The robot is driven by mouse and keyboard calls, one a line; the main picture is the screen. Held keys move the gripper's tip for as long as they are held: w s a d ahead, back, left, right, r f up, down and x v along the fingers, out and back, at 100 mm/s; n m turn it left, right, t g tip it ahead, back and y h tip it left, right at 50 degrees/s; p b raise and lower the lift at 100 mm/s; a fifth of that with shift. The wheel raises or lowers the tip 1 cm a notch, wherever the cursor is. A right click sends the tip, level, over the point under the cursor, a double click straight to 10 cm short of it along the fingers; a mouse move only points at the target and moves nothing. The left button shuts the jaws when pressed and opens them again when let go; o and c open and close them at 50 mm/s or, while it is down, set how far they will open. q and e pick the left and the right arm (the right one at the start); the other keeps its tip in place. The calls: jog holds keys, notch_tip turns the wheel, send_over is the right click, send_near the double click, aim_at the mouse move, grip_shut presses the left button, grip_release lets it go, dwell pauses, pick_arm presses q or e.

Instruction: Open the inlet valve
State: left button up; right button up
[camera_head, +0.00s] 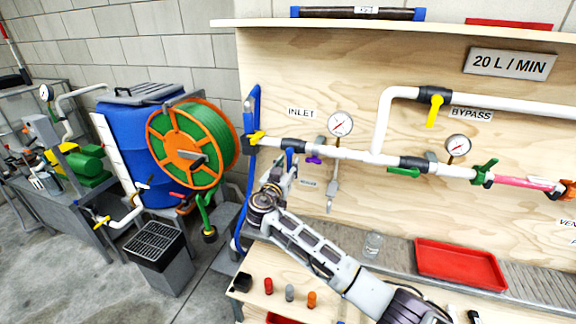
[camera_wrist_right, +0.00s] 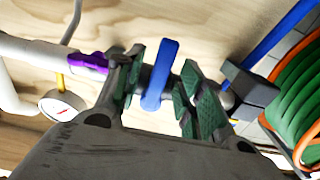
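The inlet valve is a black body (camera_head: 293,145) on the white pipe, below the INLET label (camera_head: 300,113). Its blue handle (camera_head: 289,154) points down, across the pipe. My right gripper (camera_head: 282,172) is at the valve from below. In the right wrist view the blue handle (camera_wrist_right: 160,76) stands between the green-padded fingers of my right gripper (camera_wrist_right: 158,88). The fingers are apart, with a visible gap on each side of the handle. My left gripper is not in view.
A purple handle (camera_head: 314,160) sits on the pipe close to the right of the valve; a yellow handle (camera_head: 256,138) is to its left. A pressure gauge (camera_head: 340,123) stands above the pipe. A green hose reel (camera_head: 190,145) is further left. A red tray (camera_head: 460,264) lies below right.

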jog(key=shift+w+d, duration=0.1)
jog(key=shift+w, duration=0.15)
grip_shut()
dwell(0.3)
